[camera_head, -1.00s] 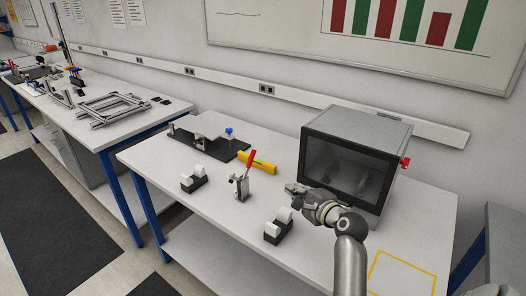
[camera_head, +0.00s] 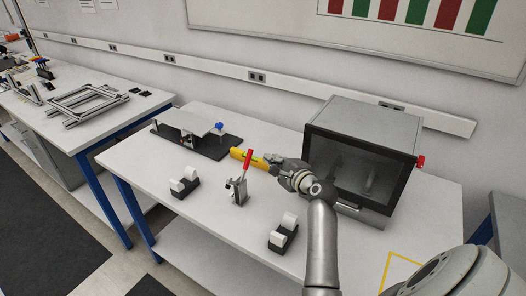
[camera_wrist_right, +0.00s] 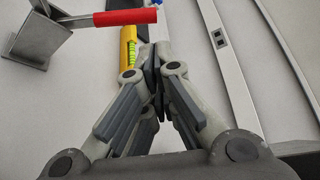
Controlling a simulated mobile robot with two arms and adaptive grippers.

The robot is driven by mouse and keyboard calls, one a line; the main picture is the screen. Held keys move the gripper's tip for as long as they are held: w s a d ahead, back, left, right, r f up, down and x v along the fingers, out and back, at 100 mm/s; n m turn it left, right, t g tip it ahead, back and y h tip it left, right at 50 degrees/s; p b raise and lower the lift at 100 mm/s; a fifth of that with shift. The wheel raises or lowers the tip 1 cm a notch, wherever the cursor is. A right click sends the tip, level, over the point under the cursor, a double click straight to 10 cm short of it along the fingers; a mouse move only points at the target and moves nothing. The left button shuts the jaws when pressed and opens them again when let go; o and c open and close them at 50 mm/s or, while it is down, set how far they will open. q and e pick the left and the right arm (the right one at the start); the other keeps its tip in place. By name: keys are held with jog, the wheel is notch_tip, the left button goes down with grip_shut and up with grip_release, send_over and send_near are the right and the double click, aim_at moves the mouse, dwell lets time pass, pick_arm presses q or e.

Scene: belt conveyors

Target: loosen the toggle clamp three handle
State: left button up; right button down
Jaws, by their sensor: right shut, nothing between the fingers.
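The toggle clamp (camera_head: 239,191) stands on the white table with its red handle (camera_head: 247,163) pointing up and tilted slightly right. In the right wrist view the red handle (camera_wrist_right: 125,17) lies at the upper left, joined to the grey clamp body (camera_wrist_right: 40,40). My right gripper (camera_head: 271,163) is to the right of the handle, apart from it, by the yellow level. In the right wrist view my right gripper (camera_wrist_right: 153,62) has its fingers together with nothing between them. My left gripper is not in view.
A yellow level (camera_head: 250,158) lies behind the clamp and also shows in the right wrist view (camera_wrist_right: 128,48). Two tape dispensers (camera_head: 184,184) (camera_head: 284,234) stand left and right of the clamp. A dark-fronted box (camera_head: 355,165) stands right. A black plate fixture (camera_head: 219,149) is at the back left.

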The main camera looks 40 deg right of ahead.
aim_at(247, 162)
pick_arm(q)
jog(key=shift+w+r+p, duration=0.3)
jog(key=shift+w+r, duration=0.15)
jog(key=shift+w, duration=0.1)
pick_arm(e)
jog(key=x, duration=0.7)
jog(key=shift+f, duration=0.2)
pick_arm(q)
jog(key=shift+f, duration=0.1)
pick_arm(e)
jog(key=shift+a, duration=0.1)
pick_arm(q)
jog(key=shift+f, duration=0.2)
pick_arm(e)
jog(key=shift+s+a+r+n, duration=0.1)
jog(key=shift+a+r+n, duration=0.1)
jog(key=shift+n, duration=0.1)
